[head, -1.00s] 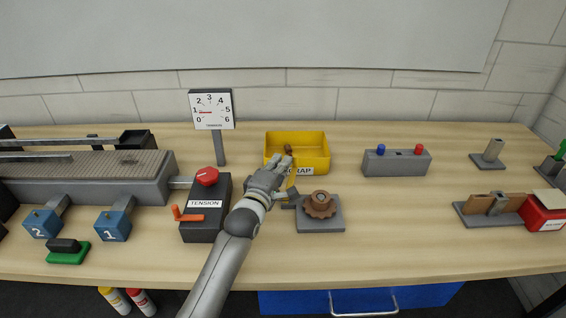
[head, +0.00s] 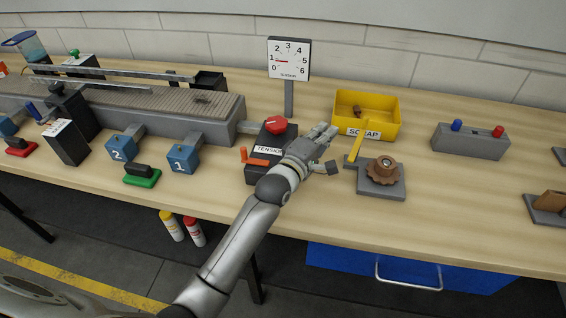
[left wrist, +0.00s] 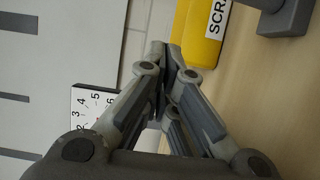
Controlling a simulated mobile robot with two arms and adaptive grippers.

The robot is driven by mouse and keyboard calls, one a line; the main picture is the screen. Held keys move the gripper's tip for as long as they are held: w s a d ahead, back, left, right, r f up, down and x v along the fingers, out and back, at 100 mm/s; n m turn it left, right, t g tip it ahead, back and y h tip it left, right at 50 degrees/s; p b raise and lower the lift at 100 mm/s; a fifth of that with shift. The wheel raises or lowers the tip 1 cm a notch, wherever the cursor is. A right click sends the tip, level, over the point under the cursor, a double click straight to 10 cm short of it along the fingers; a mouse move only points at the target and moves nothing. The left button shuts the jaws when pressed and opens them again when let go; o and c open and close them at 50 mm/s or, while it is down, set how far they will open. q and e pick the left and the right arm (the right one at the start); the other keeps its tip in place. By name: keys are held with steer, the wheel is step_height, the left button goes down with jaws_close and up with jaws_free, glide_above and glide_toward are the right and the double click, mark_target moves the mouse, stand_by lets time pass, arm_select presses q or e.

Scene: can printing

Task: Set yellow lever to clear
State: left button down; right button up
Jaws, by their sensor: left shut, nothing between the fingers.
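The yellow lever (head: 355,146) stands tilted, its top leaning right, at the left back of a grey base plate (head: 395,190) in the head view. A brown toothed wheel (head: 382,172) sits on the same plate. My left gripper (head: 328,133) is shut and empty, just left of the lever, with a small gap showing between them. In the left wrist view its fingers (left wrist: 165,50) meet, and the lever cannot be made out. My right gripper is not in view.
The yellow scrap bin (head: 367,134) stands behind the lever. The black tension box (head: 263,170) with a red knob (head: 275,124) and orange handle is beside my left wrist. A gauge (head: 288,60) stands behind. Clear table lies right of the plate, before the grey button box (head: 470,142).

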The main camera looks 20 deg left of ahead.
arm_select(q)
steer(key=a+b+v, duration=0.1)
steer(key=a+v, duration=0.1)
steer(key=v, duration=1.3)
steer(key=shift+w+a+b, duration=0.35)
steer(key=shift+w+a, duration=0.05)
steer(key=shift+w, duration=0.05)
